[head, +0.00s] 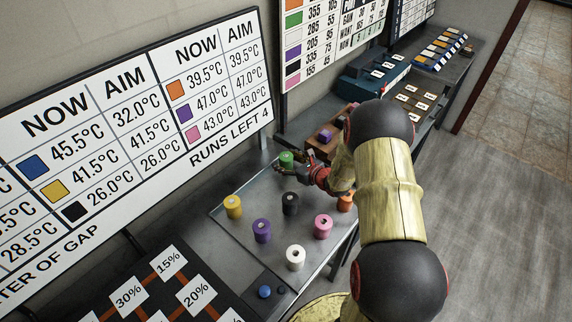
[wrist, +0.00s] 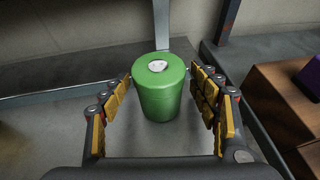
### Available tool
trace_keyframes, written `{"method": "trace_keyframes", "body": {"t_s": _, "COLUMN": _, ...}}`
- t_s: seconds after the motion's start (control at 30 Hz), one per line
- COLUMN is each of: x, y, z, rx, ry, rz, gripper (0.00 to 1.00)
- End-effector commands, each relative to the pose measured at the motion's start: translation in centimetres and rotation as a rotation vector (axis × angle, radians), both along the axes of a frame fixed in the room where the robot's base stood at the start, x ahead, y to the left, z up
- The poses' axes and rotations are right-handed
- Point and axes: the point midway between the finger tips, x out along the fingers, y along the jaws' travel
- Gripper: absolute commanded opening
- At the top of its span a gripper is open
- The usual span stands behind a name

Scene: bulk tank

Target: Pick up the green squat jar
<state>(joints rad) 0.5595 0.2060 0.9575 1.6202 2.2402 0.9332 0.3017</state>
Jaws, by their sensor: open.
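The green squat jar (head: 286,159) stands upright at the back of the grey metal tray, near the wall. In the wrist view the green jar (wrist: 160,88) has a pale round spot on its lid and sits between the open fingers. My gripper (head: 299,167) is open around the jar, with a gap showing on both sides. The padded fingers of my gripper (wrist: 163,100) also show in the wrist view. Part of the jar is hidden behind the gripper in the head view.
On the tray (head: 222,213) stand yellow (head: 233,206), purple (head: 261,230), black (head: 290,203), pink (head: 323,226), white (head: 295,257) and orange (head: 346,201) jars. A brown wooden box (wrist: 280,105) is close on the right. Wall boards stand behind.

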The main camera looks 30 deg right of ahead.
Motion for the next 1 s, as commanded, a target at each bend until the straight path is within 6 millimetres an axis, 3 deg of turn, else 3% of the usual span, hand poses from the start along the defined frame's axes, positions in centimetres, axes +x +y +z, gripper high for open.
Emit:
{"method": "trace_keyframes", "body": {"t_s": 0.17, "x": 0.04, "y": -0.01, "z": 0.07, "rx": 0.0, "ry": 0.0, "rz": 0.0, "gripper": 0.62}}
{"method": "trace_keyframes", "body": {"t_s": 1.0, "x": 0.01, "y": -0.01, "z": 0.06, "rx": 0.0, "ry": 0.0, "rz": 0.0, "gripper": 0.14}}
